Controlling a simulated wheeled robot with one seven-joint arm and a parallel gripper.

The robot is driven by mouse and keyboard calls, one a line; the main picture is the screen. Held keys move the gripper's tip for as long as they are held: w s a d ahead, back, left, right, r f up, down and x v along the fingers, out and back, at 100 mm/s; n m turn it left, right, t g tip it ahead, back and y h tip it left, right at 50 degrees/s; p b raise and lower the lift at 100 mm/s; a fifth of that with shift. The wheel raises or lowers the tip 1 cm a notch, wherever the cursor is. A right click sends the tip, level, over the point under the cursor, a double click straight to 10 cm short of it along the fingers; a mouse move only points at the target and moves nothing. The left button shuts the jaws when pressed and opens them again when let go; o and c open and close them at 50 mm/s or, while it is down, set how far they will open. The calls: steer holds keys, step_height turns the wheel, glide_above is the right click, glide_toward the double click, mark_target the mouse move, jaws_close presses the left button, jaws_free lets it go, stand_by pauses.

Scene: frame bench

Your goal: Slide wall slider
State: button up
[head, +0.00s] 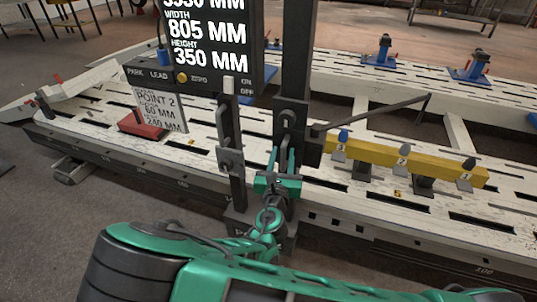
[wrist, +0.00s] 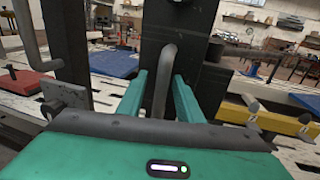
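A dark upright post (head: 297,60) stands on the white frame bench, with a dark block bearing a curved grey handle (wrist: 167,62) on its face. I take this block and handle to be the wall slider; no label confirms it. My gripper (head: 282,160) is in front of the post. In the wrist view, the two green fingers of my gripper (wrist: 160,88) stand apart, one on each side of the handle, pointing at the block. I cannot tell whether either finger touches the handle. The handle's lower end is hidden behind my gripper's body.
A display panel (head: 215,75) with an ON/OFF switch hangs left of the post. A second dark post (head: 230,155) stands close on the left. A yellow beam (head: 405,160) with numbered tags and a thin dark rod (head: 375,112) lie right. A red block (head: 142,124) sits left.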

steer(key=shift+s, duration=0.1)
steer(key=s, duration=1)
steer(key=shift+s+a, duration=0.25)
steer(key=shift+a, duration=0.15)
